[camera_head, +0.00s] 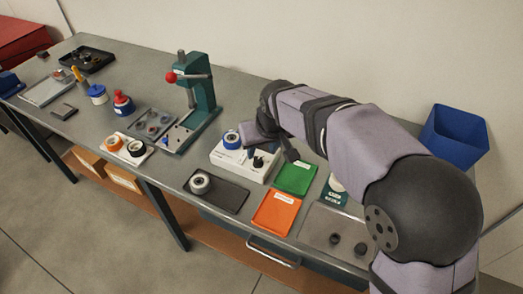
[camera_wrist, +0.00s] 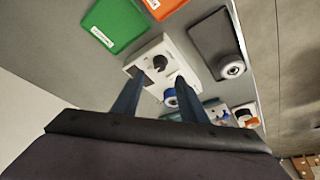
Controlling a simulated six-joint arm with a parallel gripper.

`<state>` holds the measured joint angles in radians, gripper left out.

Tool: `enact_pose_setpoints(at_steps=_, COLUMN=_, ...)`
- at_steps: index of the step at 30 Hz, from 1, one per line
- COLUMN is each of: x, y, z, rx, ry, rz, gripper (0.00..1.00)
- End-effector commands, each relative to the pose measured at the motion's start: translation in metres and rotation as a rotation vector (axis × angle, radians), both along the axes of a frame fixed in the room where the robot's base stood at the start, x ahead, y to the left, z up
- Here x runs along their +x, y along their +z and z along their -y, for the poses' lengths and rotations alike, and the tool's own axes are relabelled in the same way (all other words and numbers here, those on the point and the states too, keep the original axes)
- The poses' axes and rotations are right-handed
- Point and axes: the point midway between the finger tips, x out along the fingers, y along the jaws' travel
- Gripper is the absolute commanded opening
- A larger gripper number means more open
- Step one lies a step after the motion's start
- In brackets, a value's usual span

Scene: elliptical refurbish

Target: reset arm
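My gripper (camera_wrist: 160,78) is open in the wrist view, its two dark fingers apart with nothing held between them. It hangs over the white test box (camera_wrist: 146,52), which has a black knob (camera_wrist: 160,62). In the head view the white box (camera_head: 228,160) stands below my gripper, partly hidden by it. A blue-and-white round part (camera_head: 231,139) sits at the box's left; in the wrist view this part (camera_wrist: 170,97) shows behind the right finger. My arm reaches in from the right and bends down over the bench.
A dark tray (camera_head: 228,197) holds a white-ringed wheel (camera_head: 200,183). A green tray (camera_head: 295,178) and an orange tray (camera_head: 276,212) lie right of the box. A teal press (camera_head: 203,95) with a red-knobbed lever stands to the left. A blue bin (camera_head: 453,135) is at the far right.

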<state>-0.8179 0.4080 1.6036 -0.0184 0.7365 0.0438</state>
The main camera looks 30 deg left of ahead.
Motion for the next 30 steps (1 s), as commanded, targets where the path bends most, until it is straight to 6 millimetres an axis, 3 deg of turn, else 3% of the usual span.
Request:
enact_pose_setpoints(at_steps=10, x=0.000, y=0.000, z=0.000, rx=0.001, ry=0.000, rz=0.001, gripper=0.39)
enact_pose_setpoints(at_steps=14, x=0.005, y=-0.002, z=0.017, rx=-0.009, ry=-0.027, rz=-0.008, gripper=0.39)
enact_pose_setpoints(at_steps=17, x=0.011, y=-0.006, z=0.049, rx=-0.026, ry=-0.078, rz=-0.025, gripper=0.39)
enact_pose_setpoints(at_steps=23, x=0.011, y=-0.024, z=0.156, rx=-0.077, ry=-0.251, rz=-0.094, gripper=0.39)
enact_pose_setpoints(at_steps=26, x=-0.003, y=-0.035, z=0.214, rx=-0.103, ry=-0.352, rz=-0.139, gripper=0.39)
enact_pose_setpoints(at_steps=30, x=-0.038, y=-0.051, z=0.289, rx=-0.129, ry=-0.497, rz=-0.210, gripper=0.39)
